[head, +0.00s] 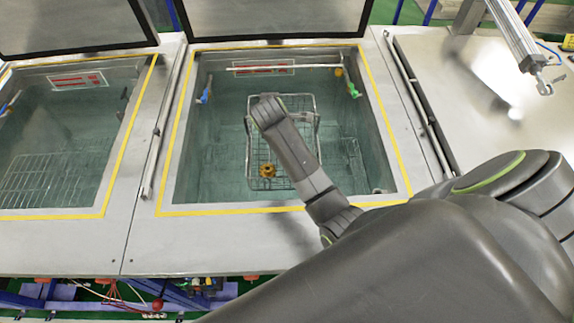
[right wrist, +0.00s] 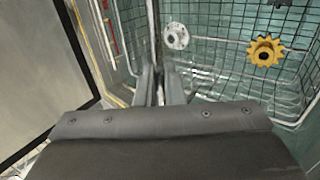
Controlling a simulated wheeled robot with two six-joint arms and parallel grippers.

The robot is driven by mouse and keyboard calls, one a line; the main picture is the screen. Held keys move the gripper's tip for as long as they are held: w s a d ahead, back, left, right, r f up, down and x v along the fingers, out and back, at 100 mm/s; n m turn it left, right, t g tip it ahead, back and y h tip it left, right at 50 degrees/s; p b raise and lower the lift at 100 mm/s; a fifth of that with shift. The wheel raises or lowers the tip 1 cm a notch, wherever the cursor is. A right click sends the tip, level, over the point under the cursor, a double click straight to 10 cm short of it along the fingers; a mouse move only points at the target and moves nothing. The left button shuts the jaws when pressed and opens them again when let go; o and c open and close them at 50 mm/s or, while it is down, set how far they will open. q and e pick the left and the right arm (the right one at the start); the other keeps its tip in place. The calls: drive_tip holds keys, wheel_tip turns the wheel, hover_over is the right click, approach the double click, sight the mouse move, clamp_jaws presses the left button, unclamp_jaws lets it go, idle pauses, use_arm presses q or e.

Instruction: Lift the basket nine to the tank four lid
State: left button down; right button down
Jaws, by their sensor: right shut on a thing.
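A wire basket (head: 317,122) sits inside the open middle tank, and it fills much of the right wrist view (right wrist: 215,65). A yellow gear (head: 267,170) lies in it, which also shows in the right wrist view (right wrist: 265,50). A pale metal gear (right wrist: 176,36) is beside it. My right arm reaches over the tank's front edge. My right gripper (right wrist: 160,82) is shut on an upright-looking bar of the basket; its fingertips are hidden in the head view. The middle tank's dark-framed lid (head: 275,17) stands raised behind it. My left gripper is out of view.
A left tank (head: 60,165) is also open, with a raised lid (head: 70,25) and a wire rack inside. At right, a flat metal lid (head: 480,95) is closed, with a pneumatic cylinder (head: 515,38) above. A thin rod (head: 285,67) crosses the middle tank's back.

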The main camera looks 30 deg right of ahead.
wheel_tip(320, 180, up, 14)
idle(1.1)
drive_tip(key=shift+f, duration=0.1)
idle(4.0)
